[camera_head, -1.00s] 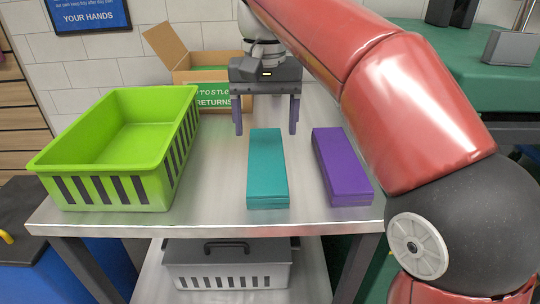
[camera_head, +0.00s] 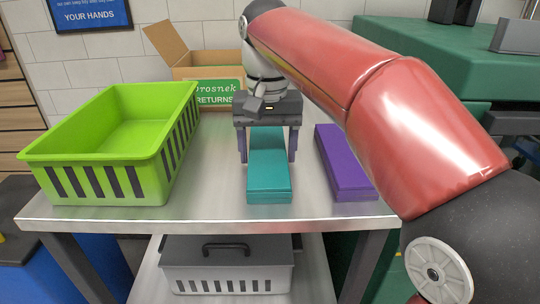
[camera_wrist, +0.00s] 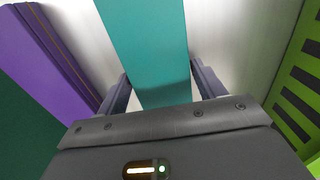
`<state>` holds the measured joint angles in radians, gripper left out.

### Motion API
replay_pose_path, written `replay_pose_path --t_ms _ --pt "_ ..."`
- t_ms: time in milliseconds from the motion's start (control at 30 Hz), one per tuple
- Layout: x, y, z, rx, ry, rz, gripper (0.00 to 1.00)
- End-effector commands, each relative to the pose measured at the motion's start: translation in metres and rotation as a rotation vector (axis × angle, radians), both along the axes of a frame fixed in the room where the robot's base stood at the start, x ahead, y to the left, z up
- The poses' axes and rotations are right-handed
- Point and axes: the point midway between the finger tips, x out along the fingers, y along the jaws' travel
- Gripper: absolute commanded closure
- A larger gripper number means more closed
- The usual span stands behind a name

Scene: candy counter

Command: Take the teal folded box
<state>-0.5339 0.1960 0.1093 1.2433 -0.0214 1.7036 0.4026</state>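The teal folded box (camera_head: 268,172) lies flat and lengthwise on the metal table, in the middle of the head view. My gripper (camera_head: 268,158) is over its far part, with one finger on each side of the box. In the wrist view the teal box (camera_wrist: 148,45) runs between the two open fingers of my gripper (camera_wrist: 160,90). Gaps show between the box and the fingers there. I cannot tell exactly how low the fingertips are relative to the tabletop.
A purple folded box (camera_head: 345,165) lies to the right. A green crate (camera_head: 95,165) stands at the left. An open cardboard returns box (camera_head: 205,72) is at the back. A grey lidded crate (camera_head: 228,268) sits on the lower shelf. Bare metal table (camera_head: 215,175) shows between crate and teal box.

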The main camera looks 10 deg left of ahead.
Motion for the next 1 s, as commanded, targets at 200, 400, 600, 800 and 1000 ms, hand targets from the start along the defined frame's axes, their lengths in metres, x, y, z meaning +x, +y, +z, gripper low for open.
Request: replay_pose_path --t_ms 200,400,600,800,1000 --pt "0.000 0.000 0.000 0.000 0.000 0.000 0.61" --pt "0.000 0.000 0.006 0.000 -0.001 0.000 0.63" --pt "0.000 0.000 0.018 0.000 -0.001 0.000 0.63" --pt "0.000 0.000 0.028 0.000 -0.001 0.000 0.63" --pt "0.000 0.000 0.040 0.001 -0.002 0.000 0.63"
